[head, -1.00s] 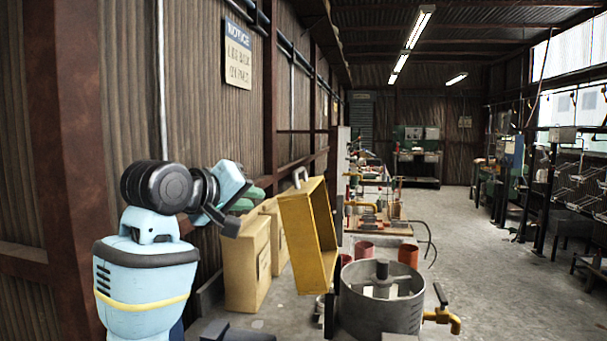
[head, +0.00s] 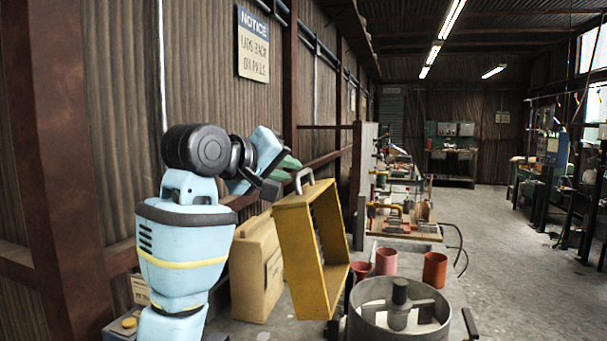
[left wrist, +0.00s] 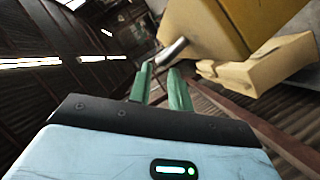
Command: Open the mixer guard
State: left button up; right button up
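The mixer guard (head: 292,240) is a yellow open-sided box standing tilted up beside the mixer, its hollow side facing right. A pale bar handle (head: 304,180) sits on its top edge. The mixer (head: 398,315) is a round grey drum with its top uncovered and a central hub visible. My left gripper (head: 289,165) is just left of and slightly above the handle. In the left wrist view its green fingers (left wrist: 160,78) stand apart with a gap between them. The metal handle (left wrist: 172,50) lies just beyond the fingertips; contact is unclear. My right gripper is out of view.
Tan boxes (head: 257,270) stand behind the guard, against the corrugated wall. Reddish cups (head: 386,261) stand behind the drum. A bench with pipes (head: 405,225) lies farther back. The floor (head: 490,260) to the right is open.

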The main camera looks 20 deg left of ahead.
aim_at(304, 171)
pick_arm(q)
jog(key=shift+x, duration=3.15)
grip_shut()
